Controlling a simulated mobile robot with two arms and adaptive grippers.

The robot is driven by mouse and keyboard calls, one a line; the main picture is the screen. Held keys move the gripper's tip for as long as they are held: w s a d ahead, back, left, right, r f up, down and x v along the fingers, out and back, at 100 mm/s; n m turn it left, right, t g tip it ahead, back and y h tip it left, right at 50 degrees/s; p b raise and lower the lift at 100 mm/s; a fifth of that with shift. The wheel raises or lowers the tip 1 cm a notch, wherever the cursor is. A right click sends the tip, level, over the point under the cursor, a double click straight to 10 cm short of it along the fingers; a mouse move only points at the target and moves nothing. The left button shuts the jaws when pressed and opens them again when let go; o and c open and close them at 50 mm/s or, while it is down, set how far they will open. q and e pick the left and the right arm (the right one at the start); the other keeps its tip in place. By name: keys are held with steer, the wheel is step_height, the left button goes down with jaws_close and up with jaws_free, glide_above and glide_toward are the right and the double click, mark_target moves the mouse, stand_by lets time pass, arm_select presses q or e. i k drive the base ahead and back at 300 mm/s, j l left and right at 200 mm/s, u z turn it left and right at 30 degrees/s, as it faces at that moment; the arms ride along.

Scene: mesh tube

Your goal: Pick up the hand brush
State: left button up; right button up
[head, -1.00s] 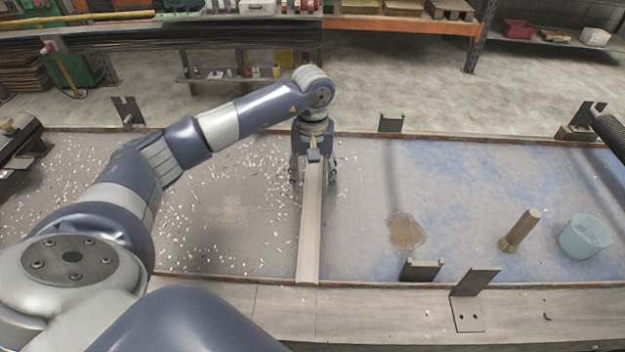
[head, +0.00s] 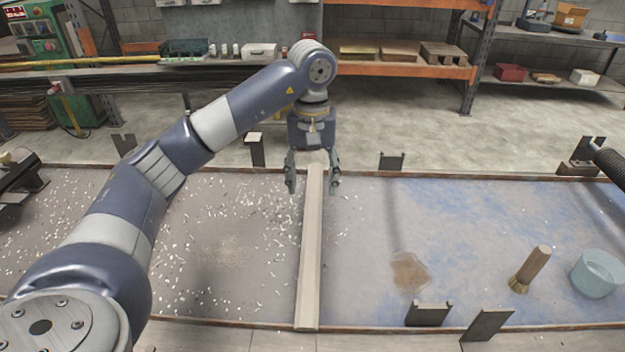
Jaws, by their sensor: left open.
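The hand brush (head: 530,270) is on the bluish right part of the table in the head view. It has a brown wooden handle pointing up and to the right, with short yellowish bristles at its lower end. Whether it stands or lies tilted is hard to tell. My left gripper (head: 312,183) is open, fingers downward, near the table's far edge, well left of and beyond the brush. Its fingers appear on either side of the far end of a pale bar, with nothing held. My right gripper is not in view.
A light blue tub (head: 597,273) stands just right of the brush. A brown stain (head: 409,271) lies to its left. The pale bar (head: 311,250) divides the table; white chips litter its left side. Dark metal brackets (head: 428,314) stand along the near edge.

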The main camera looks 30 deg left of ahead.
mark_target(521, 283)
steer(key=k+l, duration=1.15)
steer(key=k, duration=0.1)
